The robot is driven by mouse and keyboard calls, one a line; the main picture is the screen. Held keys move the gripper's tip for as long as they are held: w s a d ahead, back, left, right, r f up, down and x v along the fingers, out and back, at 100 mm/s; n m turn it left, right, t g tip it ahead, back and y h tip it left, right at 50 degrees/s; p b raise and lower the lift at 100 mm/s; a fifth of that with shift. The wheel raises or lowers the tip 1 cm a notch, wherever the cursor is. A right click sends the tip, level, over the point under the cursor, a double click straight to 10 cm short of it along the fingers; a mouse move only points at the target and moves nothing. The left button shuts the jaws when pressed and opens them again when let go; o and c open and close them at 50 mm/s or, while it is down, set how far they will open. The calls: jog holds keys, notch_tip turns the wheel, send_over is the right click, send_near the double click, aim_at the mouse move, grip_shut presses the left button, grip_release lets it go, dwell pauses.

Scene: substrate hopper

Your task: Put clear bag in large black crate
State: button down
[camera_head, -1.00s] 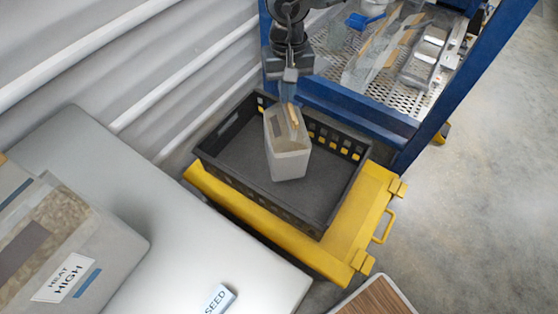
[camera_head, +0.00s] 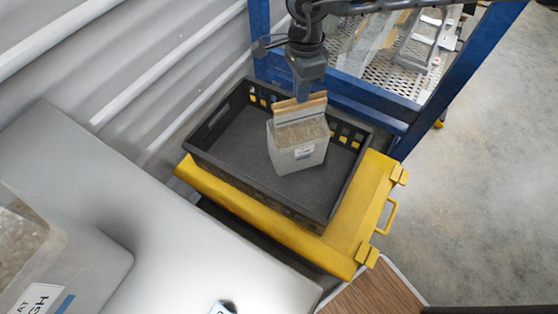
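The clear bag (camera_head: 298,145) has a see-through body with grainy brown contents, a small label and a tan top strip. It hangs upright over the inside of the large black crate (camera_head: 255,195), towards its right side. My gripper (camera_head: 305,93) is above the bag with its fingers at the tan top strip, shut on it. I cannot tell whether the bag's bottom touches the crate floor. The rest of the crate floor in view is empty.
The crate sits on a yellow cabinet (camera_head: 375,205) with a handle. A blue-framed wire rack (camera_head: 415,60) with items stands behind. A grey surface (camera_head: 130,200) with another bag (camera_head: 50,255) is at left. A corrugated wall (camera_head: 120,65) rises behind.

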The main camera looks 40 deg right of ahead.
aim_at(313, 102)
jog(key=m, duration=0.1)
jog(key=f+m, duration=0.1)
jog(key=m, duration=0.1)
jog(key=s+d+m+b, duration=0.1)
jog(key=m, duration=0.1)
jog(key=shift+f, duration=0.15)
jog(key=m, duration=0.1)
jog(key=d+m, duration=0.1)
jog(key=m, duration=0.1)
jog(key=f+m+b, duration=0.1)
jog(key=shift+s+d+m, duration=0.15)
jog(key=shift+s+m, duration=0.15)
jog(key=shift+s, duration=0.1)
jog(key=m, duration=0.3)
jog(key=s+d+m+b, duration=0.1)
jog(key=shift+d+f+m, duration=0.1)
jog(key=shift+f+m, duration=0.3)
jog(key=m, duration=0.3)
jog(key=d+m, duration=0.1)
jog(key=shift+s+d+f+b, duration=0.1)
jog(key=shift+s+f+b, duration=0.2)
jog(key=shift+b, duration=0.1)
jog(key=shift+m+t, duration=0.3)
jog(key=shift+d+f, duration=0.1)
jog(key=shift+f, duration=4.95)
jog(key=c, duration=1.7)
grip_release()
jog(key=shift+s, duration=0.1)
jog(key=o, duration=0.4)
jog(key=shift+c, duration=0.2)
